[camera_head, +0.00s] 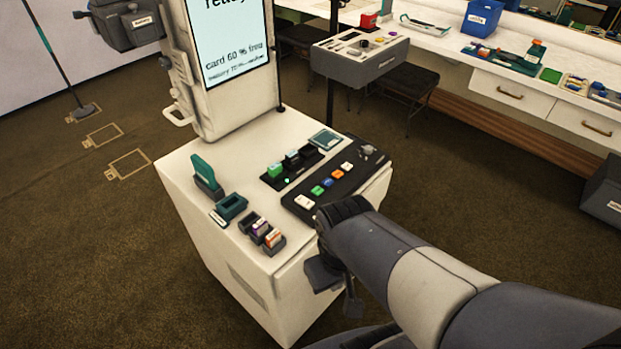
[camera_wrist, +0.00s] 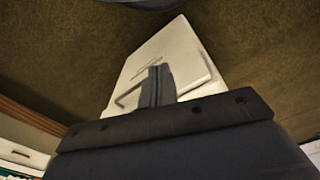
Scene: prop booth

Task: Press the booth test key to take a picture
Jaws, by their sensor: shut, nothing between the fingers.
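The booth stand (camera_head: 255,130) is a white cabinet with a dark key panel (camera_head: 325,203) on its top. The panel carries a row of several coloured keys: white (camera_head: 304,202), green (camera_head: 318,190), blue (camera_head: 328,182), orange and another white one. Which is the test key I cannot read. My gripper (camera_head: 353,307) hangs beside the cabinet's right front side, lower than the panel and apart from the keys. In the wrist view my gripper (camera_wrist: 157,72) has its fingers together and empty, with the pale cabinet (camera_wrist: 185,50) behind them.
A lit screen (camera_head: 229,40) rises at the cabinet's back, showing "card 60 % free". Small dark holders with cards (camera_head: 260,229) and a green piece (camera_head: 206,171) stand at the top's left. A grey control box (camera_head: 360,60) stands behind. Carpet right of my arm is open.

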